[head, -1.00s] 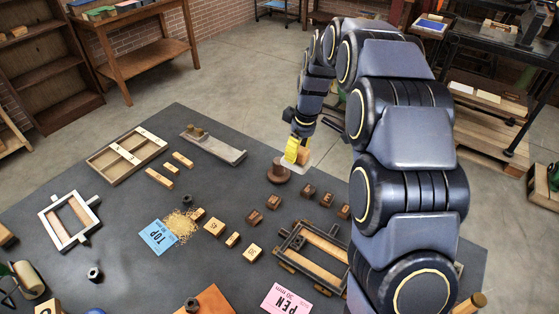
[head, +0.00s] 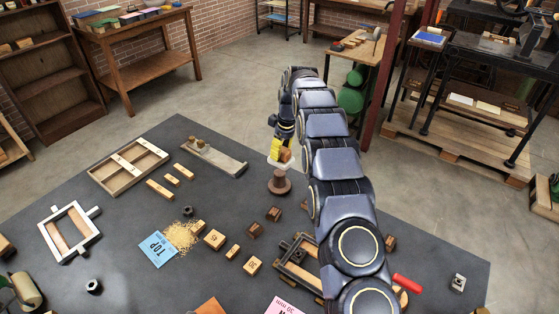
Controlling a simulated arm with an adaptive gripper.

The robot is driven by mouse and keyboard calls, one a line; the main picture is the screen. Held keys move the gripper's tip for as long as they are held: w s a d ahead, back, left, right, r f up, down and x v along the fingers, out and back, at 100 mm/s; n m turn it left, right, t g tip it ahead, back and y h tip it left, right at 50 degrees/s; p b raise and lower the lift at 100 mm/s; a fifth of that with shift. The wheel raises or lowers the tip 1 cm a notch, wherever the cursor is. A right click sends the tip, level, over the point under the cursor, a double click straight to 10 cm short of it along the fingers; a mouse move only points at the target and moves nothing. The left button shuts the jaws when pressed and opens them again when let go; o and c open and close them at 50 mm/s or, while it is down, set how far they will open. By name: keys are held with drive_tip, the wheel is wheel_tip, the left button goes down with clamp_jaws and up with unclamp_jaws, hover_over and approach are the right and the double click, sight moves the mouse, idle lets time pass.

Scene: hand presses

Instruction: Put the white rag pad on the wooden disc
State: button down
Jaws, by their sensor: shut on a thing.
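My gripper (head: 279,150), with yellow fingers, is shut on the white rag pad (head: 288,164), which has a wooden grip on top. Only a pale edge of the pad shows below the fingers. The wooden disc (head: 279,187) is dark brown and round, with a narrower raised part in its middle, and stands near the table's far edge. In the picture the pad is right above the disc. I cannot tell whether the two touch.
A grey board with a knob (head: 215,157) lies left of the disc. Small wooden blocks (head: 255,230) and a dark frame (head: 296,264) lie nearer. My arm hides part of the table's right side. The dark tabletop (head: 235,195) left of the disc is clear.

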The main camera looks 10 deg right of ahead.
drive_tip(key=shift+w+f, duration=1.25)
drive_tip(key=shift+f, duration=0.2)
drive_tip(key=shift+w+f, duration=0.15)
drive_tip(key=shift+f, duration=1.65)
drive_tip(key=shift+d+f, duration=0.1)
drive_tip(key=shift+f, duration=0.05)
drive_tip(key=c, duration=0.8)
unclamp_jaws()
